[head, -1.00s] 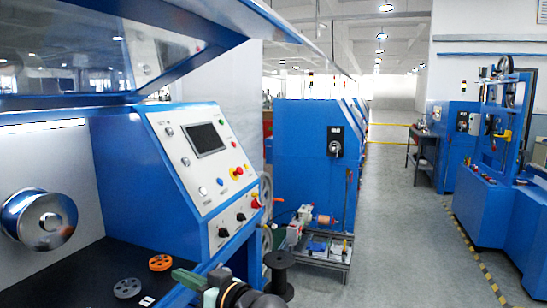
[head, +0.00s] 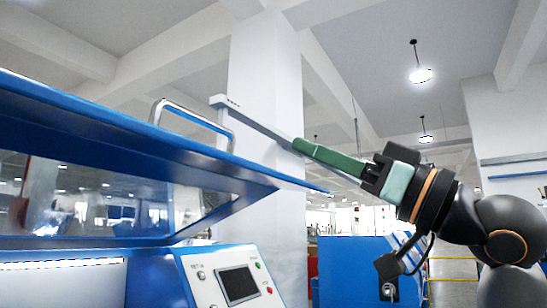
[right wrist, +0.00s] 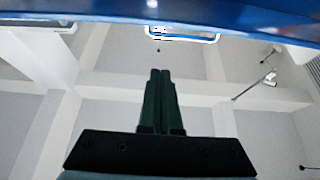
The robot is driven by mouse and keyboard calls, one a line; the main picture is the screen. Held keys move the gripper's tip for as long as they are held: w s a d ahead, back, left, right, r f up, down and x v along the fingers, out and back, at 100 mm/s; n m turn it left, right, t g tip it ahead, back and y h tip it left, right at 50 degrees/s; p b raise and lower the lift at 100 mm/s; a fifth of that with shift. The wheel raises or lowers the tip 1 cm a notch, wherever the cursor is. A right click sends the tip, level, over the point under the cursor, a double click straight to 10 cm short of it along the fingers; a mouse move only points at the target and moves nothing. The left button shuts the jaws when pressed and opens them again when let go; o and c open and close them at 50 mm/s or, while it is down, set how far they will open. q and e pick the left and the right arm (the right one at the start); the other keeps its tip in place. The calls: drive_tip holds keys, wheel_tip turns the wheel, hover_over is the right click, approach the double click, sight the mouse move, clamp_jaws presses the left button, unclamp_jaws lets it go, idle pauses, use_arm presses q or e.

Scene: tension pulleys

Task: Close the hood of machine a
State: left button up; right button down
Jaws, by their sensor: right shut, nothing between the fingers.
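The blue hood (head: 110,125) of the machine is raised, its edge sloping down to the right in the head view. A shiny metal handle (head: 190,112) stands on its outer edge. My right gripper (head: 297,145) is to the right of the handle, apart from it, with its green fingers together and empty. In the right wrist view my fingers (right wrist: 160,72) point towards the hood's blue edge (right wrist: 80,12), and the handle (right wrist: 183,35) shows just beyond and right of the fingertips. My left gripper is out of view.
The control panel (head: 232,284) is below the hood's right end. A thin grey bar (head: 255,124) runs behind my right fingers. A white pillar (head: 265,80) and another blue machine (head: 350,265) stand further back. The space above the hood looks open.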

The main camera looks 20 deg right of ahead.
drive_tip(key=p+x, duration=0.5)
drive_tip(key=x, duration=0.6)
wheel_tip(320, 180, down, 4)
drive_tip(key=shift+s+f+b, duration=0.1)
drive_tip(key=shift+f+b, duration=0.05)
drive_tip(key=shift+b, duration=0.25)
drive_tip(key=shift+f, duration=0.1)
